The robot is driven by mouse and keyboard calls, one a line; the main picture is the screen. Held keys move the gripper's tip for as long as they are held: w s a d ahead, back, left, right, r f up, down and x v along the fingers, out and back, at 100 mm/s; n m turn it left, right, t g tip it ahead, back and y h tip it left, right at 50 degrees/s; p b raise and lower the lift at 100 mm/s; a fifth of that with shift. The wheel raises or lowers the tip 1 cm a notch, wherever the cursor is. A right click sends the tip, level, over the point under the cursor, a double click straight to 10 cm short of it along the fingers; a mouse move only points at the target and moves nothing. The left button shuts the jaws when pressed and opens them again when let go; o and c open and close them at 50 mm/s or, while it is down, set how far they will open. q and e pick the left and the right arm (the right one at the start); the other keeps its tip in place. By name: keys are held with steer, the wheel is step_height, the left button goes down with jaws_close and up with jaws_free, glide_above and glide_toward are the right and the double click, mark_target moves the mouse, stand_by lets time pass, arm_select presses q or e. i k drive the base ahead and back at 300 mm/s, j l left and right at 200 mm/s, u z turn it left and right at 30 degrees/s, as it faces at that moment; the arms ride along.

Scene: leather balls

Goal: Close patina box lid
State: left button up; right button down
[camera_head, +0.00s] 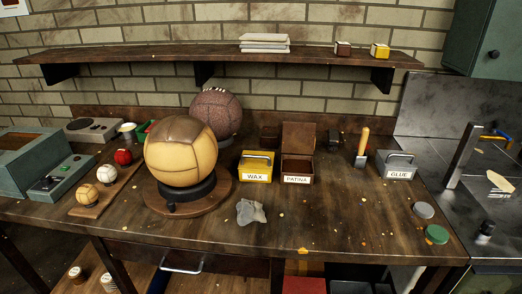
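The patina box (297,179) stands on the workbench, right of the middle, with a white label reading PATINA on its front. It is a small dark brown box. Its brown lid (299,136) is raised upright at the back, so the box is open and its dark inside shows. Neither of my grippers is in view, and nothing touches the box or lid.
A yellow WAX box (256,168) stands close on the left, and a grey GLUE box (397,165) farther right. A wooden-handled tool (362,146) stands between. A large tan ball (181,153) sits on a stand at left. The bench front before the box is mostly clear.

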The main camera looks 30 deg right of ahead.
mark_target(298, 138)
steer(key=z, duration=1.3)
steer(key=k+l, duration=0.05)
